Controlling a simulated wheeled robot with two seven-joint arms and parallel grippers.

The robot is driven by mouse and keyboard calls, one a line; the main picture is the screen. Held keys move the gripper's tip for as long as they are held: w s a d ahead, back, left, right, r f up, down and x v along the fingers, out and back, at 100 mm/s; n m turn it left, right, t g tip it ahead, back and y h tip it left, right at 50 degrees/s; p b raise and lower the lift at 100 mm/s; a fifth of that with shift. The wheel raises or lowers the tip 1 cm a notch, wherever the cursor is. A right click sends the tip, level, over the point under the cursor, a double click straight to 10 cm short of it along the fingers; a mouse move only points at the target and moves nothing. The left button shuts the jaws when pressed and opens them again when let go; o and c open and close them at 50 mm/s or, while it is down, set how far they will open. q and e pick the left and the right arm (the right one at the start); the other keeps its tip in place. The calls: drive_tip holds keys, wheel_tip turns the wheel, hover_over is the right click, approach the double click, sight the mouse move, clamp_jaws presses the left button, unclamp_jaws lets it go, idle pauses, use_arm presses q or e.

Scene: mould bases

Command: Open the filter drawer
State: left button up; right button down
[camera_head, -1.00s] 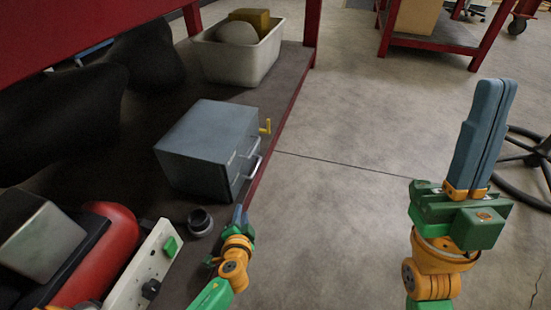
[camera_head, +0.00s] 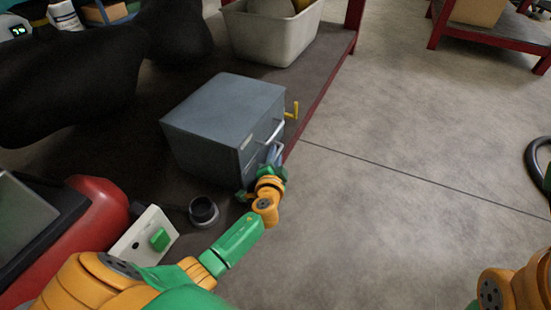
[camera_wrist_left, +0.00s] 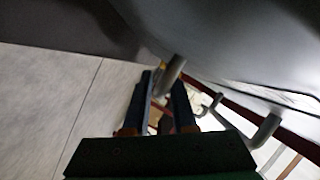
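The filter drawer unit is a grey metal box (camera_head: 225,120) on the dark shelf, with metal handles (camera_head: 268,136) on its front face. I cannot tell which handle belongs to the filter drawer. The drawer front looks shut. My left gripper (camera_head: 273,156) is at the front face, close by the handles. In the left wrist view its two dark fingers (camera_wrist_left: 168,95) are apart, with a grey handle post (camera_wrist_left: 172,72) at their tips. I cannot tell whether they touch it. Only part of my right arm shows at the bottom right; its gripper is out of view.
A yellow lever (camera_head: 292,110) sticks out beside the box. A small dark cup (camera_head: 204,211), a white switch panel with a green button (camera_head: 159,239) and a red rounded object (camera_head: 95,225) lie near my left arm. A white bin (camera_head: 270,35) stands behind.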

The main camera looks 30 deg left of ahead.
use_arm(q)
clamp_jaws()
idle(1.4)
